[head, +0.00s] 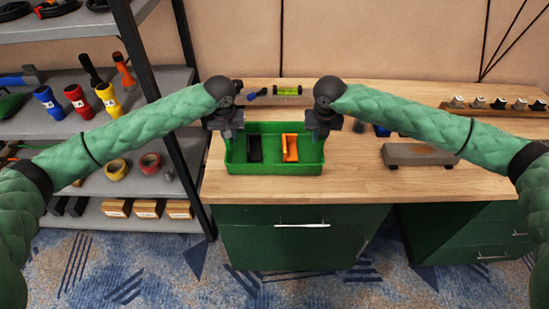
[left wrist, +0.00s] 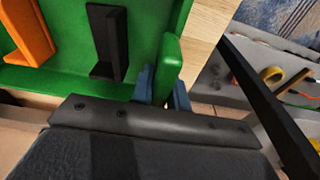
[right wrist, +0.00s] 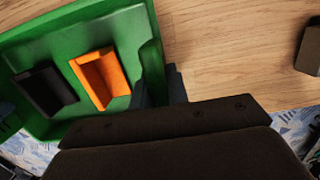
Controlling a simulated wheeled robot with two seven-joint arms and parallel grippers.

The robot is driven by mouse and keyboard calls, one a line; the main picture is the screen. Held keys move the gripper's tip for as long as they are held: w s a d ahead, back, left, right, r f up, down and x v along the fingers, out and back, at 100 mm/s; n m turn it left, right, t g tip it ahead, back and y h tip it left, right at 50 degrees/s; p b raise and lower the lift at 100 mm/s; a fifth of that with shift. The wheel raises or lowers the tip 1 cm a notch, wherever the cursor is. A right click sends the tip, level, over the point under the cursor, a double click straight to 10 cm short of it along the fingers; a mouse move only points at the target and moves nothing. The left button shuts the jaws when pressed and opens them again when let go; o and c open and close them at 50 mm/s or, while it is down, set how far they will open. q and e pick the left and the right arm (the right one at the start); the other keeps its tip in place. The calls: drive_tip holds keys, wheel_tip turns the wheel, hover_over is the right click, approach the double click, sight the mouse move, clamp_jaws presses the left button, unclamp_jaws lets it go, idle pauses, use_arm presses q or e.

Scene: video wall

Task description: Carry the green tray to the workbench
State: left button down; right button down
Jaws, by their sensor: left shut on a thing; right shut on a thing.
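The green tray (head: 275,170) is over the wooden top of the workbench (head: 375,180), near its front edge. I cannot tell whether it rests on the wood or hangs just above it. It looks level and holds a black bracket-shaped part (head: 254,148) and an orange one (head: 290,148). My left gripper (head: 229,136) is shut on the tray's left wall, and its fingers also show in the left wrist view (left wrist: 163,88). My right gripper (head: 319,136) is shut on the right wall, and its fingers show in the right wrist view (right wrist: 158,86).
A grey shelf rack (head: 175,80) with tools, tape rolls and boxes stands close on the left. A spirit level (head: 288,91) lies behind the tray. A grey block (head: 418,154) and a wooden rack (head: 490,112) with small items are on the right. Bare wood lies right of the tray.

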use_arm(q)
drive_tip(key=shift+f, duration=0.35)
use_arm(e)
drive_tip(key=shift+f, duration=0.35)
use_arm(q)
drive_tip(key=c, duration=1.8)
unclamp_jaws()
use_arm(e)
drive_tip(key=c, duration=1.8)
unclamp_jaws()
use_arm(q)
drive_tip(key=o, duration=0.4)
use_arm(e)
drive_tip(key=o, duration=0.4)
use_arm(q)
drive_tip(key=shift+o, duration=0.2)
use_arm(e)
drive_tip(key=shift+o, duration=0.2)
use_arm(q)
drive_tip(key=shift+r, duration=0.1)
